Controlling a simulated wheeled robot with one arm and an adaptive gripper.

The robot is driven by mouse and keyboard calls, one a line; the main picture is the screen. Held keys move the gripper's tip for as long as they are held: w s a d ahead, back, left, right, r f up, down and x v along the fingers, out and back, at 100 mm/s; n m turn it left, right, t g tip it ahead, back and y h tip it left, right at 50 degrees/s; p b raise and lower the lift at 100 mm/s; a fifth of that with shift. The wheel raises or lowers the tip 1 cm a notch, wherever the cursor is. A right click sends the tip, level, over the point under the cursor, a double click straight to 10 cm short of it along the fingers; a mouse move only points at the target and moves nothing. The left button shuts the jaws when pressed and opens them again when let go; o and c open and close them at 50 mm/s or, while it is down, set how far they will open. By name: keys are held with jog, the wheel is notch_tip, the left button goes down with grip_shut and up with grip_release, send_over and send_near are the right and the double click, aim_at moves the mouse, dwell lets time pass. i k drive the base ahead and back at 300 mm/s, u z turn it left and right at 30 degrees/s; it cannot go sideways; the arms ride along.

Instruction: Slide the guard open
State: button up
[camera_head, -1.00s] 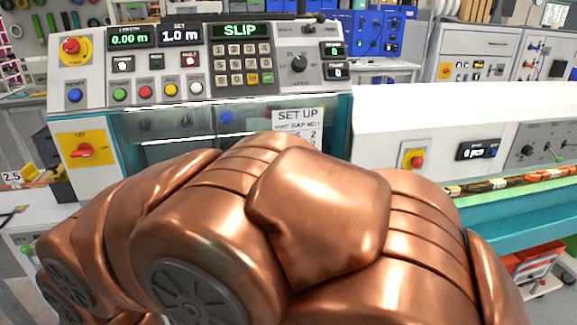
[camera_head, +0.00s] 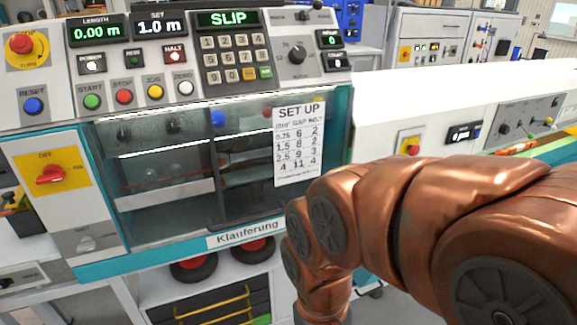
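The guard (camera_head: 160,200) is a clear sliding window in the front of the grey and teal machine, under its control panel. A dark upright frame bar (camera_head: 214,178) stands near the middle of the window. A paper headed SET UP (camera_head: 299,145) is fixed at its right side. Rollers and rods show dimly behind the pane. I cannot tell for sure whether the guard is shut. My copper-coloured arm crosses the lower right, in front of the machine's right end. My gripper is not in view.
The control panel (camera_head: 150,60) above shows SLIP, with a red emergency button (camera_head: 21,43) at left. A red rotary switch (camera_head: 50,175) is left of the window. Below are black and red wheels (camera_head: 194,267) and a dark drawer unit (camera_head: 215,305). A white bench runs right.

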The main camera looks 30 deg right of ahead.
aim_at(298, 129)
jog(key=u, duration=0.2)
jog(key=k, duration=1.05)
jog(key=u, duration=1.7)
jog(key=i, duration=0.65)
jog(key=z, duration=0.65)
jog(key=i, duration=0.6)
jog(key=z, duration=0.75)
